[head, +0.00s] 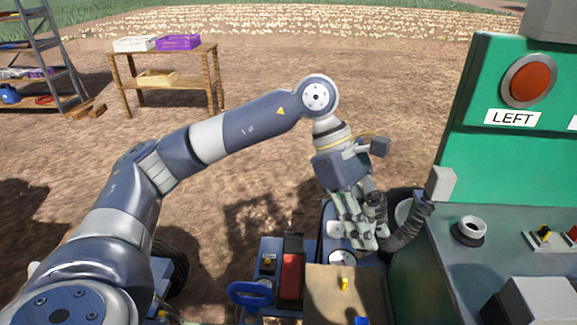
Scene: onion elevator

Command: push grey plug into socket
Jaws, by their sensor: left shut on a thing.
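My left gripper (362,236) points down beside the green machine, at the left edge of its top. It is shut on the dark grey plug (375,204), which is partly hidden by the fingers. A thick black ribbed cable (408,228) curves beside the gripper toward the grey box (440,184) on the machine's edge. A round fitting with a pale ring (470,228) stands on the machine's top, to the right of and apart from the gripper; I cannot tell whether it is the socket. My right gripper is out of view.
The green panel (470,155) carries a red button (527,82) and a LEFT label (512,118). Small switches (545,237) sit on the machine's top at the right. A wooden table (160,62) with crates and a ladder (48,60) stand far left, across bare soil.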

